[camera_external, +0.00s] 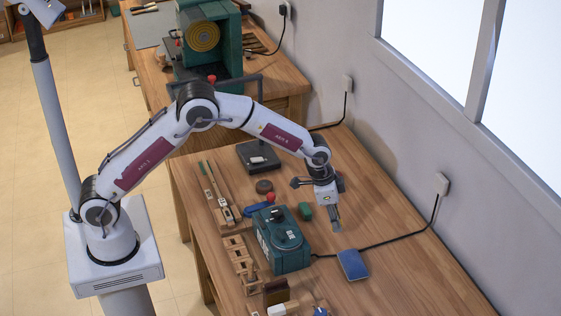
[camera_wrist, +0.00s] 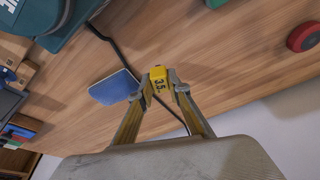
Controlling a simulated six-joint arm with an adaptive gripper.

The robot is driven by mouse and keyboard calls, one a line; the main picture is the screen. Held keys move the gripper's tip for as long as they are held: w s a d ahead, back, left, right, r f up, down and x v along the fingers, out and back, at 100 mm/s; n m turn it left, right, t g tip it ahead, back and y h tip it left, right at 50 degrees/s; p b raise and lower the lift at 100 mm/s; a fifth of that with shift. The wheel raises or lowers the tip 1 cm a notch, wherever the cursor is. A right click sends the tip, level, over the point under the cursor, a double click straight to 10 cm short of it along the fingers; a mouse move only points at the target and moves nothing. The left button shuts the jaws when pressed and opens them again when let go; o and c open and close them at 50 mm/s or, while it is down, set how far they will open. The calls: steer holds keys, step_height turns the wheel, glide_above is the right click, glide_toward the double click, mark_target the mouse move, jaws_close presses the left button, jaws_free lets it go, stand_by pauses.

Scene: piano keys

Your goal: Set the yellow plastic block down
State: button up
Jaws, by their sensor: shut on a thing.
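The yellow plastic block (camera_wrist: 159,79), with dark markings on it, is between the fingertips of my gripper (camera_wrist: 160,86) in the wrist view. The fingers are closed on its two sides. In the external view my gripper (camera_external: 336,225) points down over the wooden table (camera_external: 400,275), to the right of the green machine. The block cannot be made out there. I cannot tell how far the block is above the table.
A blue pad (camera_external: 352,264) lies near my gripper; it also shows in the wrist view (camera_wrist: 115,87). A black cable (camera_external: 385,242) crosses the table. The green machine (camera_external: 281,240) and a small green object (camera_external: 305,211) stand left. The table's front right is clear.

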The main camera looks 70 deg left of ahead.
stand_by(0.3)
steer(key=shift+f, duration=1.9)
steer(key=shift+f, duration=0.15)
steer(key=o, duration=0.9)
steer(key=shift+v, duration=6.2)
